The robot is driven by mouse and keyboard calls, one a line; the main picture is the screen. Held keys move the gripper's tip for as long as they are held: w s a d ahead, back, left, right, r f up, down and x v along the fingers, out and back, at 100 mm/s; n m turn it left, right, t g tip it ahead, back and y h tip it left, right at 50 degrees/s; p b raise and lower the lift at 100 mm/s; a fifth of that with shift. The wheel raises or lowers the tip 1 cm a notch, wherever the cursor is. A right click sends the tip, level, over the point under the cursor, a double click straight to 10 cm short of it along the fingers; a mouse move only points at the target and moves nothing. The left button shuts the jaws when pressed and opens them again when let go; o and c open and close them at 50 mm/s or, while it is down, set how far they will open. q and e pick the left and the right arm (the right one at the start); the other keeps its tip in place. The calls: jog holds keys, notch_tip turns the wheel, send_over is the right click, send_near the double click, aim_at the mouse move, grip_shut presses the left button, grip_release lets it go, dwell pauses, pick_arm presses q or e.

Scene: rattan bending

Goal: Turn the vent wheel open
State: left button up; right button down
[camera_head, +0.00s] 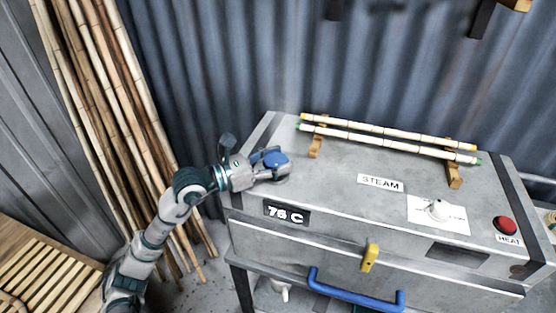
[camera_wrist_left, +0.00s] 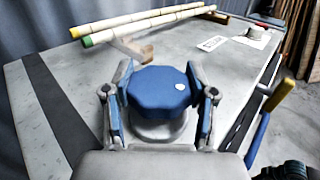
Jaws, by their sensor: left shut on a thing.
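The vent wheel is a blue, many-sided knob (camera_wrist_left: 158,88) with a small white dot near its right edge, on a grey round base. It sits on the left part of the steam box top (camera_head: 340,165) and also shows in the head view (camera_head: 276,159). My left gripper (camera_wrist_left: 160,105) is shut on the wheel, with one finger on each side of it. In the head view my left gripper (camera_head: 268,163) reaches the wheel from the left and covers part of its base. My right gripper does not show.
Two rattan poles (camera_head: 390,139) lie on wooden rests behind the wheel. A STEAM label (camera_head: 380,183), a white dial (camera_head: 437,209) and a red HEAT button (camera_head: 507,225) are to the right. A yellow latch (camera_head: 370,258) and blue handle (camera_head: 355,303) are in front. Tall canes (camera_head: 100,90) lean at left.

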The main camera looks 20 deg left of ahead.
pick_arm(q)
jog(key=shift+m+g+h+b, duration=0.55)
jog(key=shift+m+g+h, duration=0.5)
jog(key=shift+g, duration=0.35)
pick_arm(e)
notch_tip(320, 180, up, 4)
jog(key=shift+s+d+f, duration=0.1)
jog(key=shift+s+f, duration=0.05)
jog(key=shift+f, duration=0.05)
pick_arm(q)
jog(key=o, duration=1.2)
jog(key=shift+a, duration=0.3)
jog(key=shift+s+a, duration=0.1)
jog(key=shift+a, duration=0.05)
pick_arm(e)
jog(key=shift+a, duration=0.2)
pick_arm(q)
jog(key=v, duration=1.2)
jog(key=shift+a+f, duration=0.1)
jog(key=shift+f, duration=0.05)
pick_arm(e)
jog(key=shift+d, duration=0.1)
pick_arm(q)
jog(key=shift+d, duration=0.25)
